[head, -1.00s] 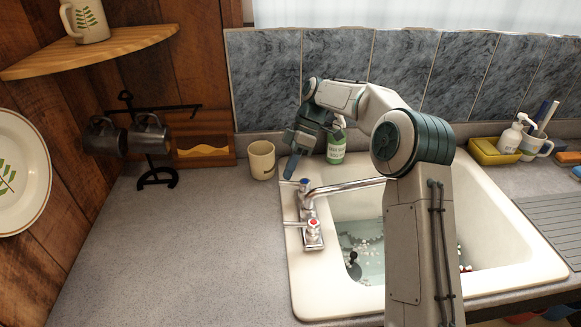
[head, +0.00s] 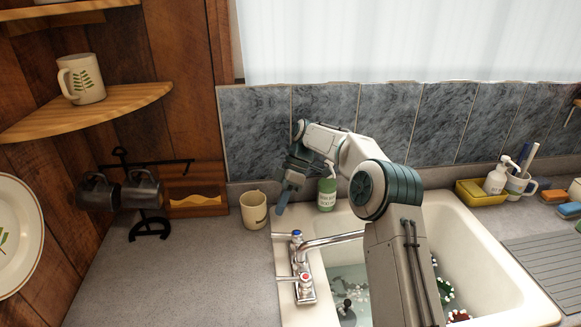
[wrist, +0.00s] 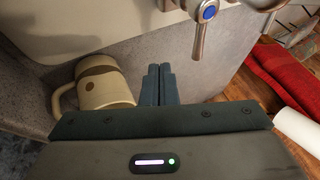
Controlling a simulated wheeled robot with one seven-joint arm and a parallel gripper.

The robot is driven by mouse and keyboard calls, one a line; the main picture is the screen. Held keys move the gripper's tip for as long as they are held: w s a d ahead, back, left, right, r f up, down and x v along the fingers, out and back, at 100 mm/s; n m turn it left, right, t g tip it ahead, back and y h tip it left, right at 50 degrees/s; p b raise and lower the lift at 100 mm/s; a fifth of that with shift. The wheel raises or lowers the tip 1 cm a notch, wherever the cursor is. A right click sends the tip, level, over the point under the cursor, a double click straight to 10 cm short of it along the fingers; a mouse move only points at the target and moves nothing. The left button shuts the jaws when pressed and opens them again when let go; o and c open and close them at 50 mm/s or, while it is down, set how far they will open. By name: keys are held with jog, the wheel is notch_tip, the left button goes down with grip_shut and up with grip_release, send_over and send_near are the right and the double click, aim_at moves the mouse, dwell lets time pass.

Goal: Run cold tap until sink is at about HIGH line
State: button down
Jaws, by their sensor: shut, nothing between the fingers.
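The white sink (head: 291,318) holds shallow clear water (head: 352,278) with white foam patches and a dark plug shape. No HIGH line shows; my arm covers part of the basin. The chrome faucet has a blue-marked cold tap (head: 297,236) at the back and a red-marked hot tap (head: 305,278) nearer. The spout (head: 335,239) reaches right behind my arm; its end is hidden, so I cannot tell if water runs. My gripper (head: 281,207) is shut and empty, just behind and above the cold tap. In the wrist view its fingers (wrist: 158,85) are apart from the cold tap (wrist: 207,12).
A cream mug (head: 254,210) stands close left of my gripper, also in the wrist view (wrist: 105,85). A green soap bottle (head: 327,193) stands behind the faucet. A mug rack (head: 148,195) is at left. The counter (head: 195,275) left of the sink is clear.

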jog(key=p+v, duration=0.1)
jog(key=v, duration=0.8)
jog(key=shift+a+p, duration=0.2)
jog(key=shift+p, duration=0.2)
jog(key=s+d+r+m+t+h+b, duration=0.1)
jog(key=s+d+r+m+t+h, duration=0.15)
jog(key=s+d+r+m, duration=0.35)
jog(key=s+d+r+m+t+h, duration=0.1)
jog(key=s+r+m+t, duration=0.3)
jog(key=s, duration=0.4)
jog(key=s+d+f+m+t, duration=0.1)
jog(key=s+d+f+m, duration=0.1)
jog(key=s, duration=0.5)
jog(key=s+d+f+m+t, duration=0.1)
jog(key=s+d+f+m, duration=0.2)
jog(key=s+d, duration=0.3)
jog(key=s+d+f+m+t, duration=0.1)
jog(key=s+d+f+m, duration=0.2)
jog(key=s, duration=0.7)
jog(key=shift+d+f+m+b, duration=0.15)
jog(key=shift+d+m+b, duration=0.3)
jog(key=shift+d+m, duration=0.4)
